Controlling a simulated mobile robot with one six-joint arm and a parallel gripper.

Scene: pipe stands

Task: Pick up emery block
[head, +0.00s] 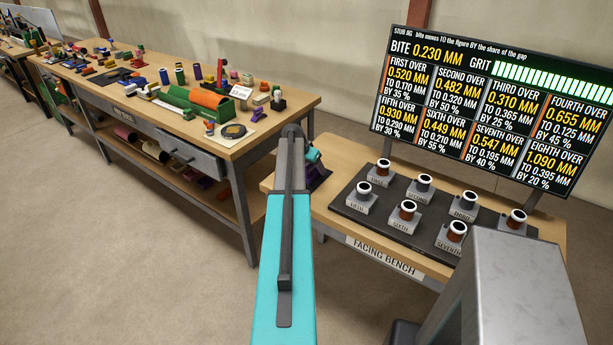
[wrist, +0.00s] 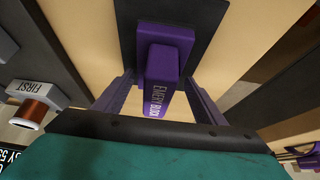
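The emery block (wrist: 158,62) is purple with its name in pale letters on the near face. In the wrist view it is on a dark pad (wrist: 205,15) on the wooden bench top. My gripper (wrist: 158,88) is open, with one finger to the left of the block and one to the right. Gaps show between the fingers and the block, so it is not gripped. In the head view my gripper (head: 313,156) is at the left end of the facing bench (head: 345,155). Purple shows just below it there, too small to tell block from fingers.
A dark tray (head: 350,207) on the facing bench holds several labelled pipe stands; the one marked FIRST (wrist: 33,108) is left of my gripper in the wrist view. A figures board (head: 490,110) stands behind. A cluttered workbench (head: 290,107) is to the left.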

